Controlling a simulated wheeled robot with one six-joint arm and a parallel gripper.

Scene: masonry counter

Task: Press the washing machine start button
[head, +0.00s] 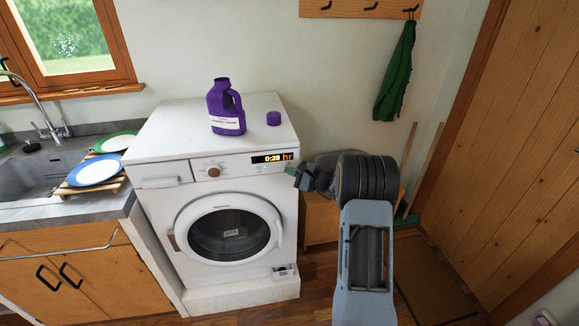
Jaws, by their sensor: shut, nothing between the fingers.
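The white washing machine (185,146) stands against the wall with its round door (229,229) closed. Its control panel has a brown knob (214,172) and a lit display (272,158) reading "0:28 hr". Small marks lie around the knob and under the display; I cannot tell which is the start button. My gripper (293,172) is shut and empty. Its tips appear just below the right end of the display, by the panel's right edge. I cannot tell whether they touch the panel. My arm comes in from the lower right.
A purple detergent bottle (225,108) and its purple cap (273,118) are on top of the machine. To the left is a counter with a sink (28,176) and plates (95,170) on a rack. A green cloth (396,75) hangs at right, above broom handles (423,170).

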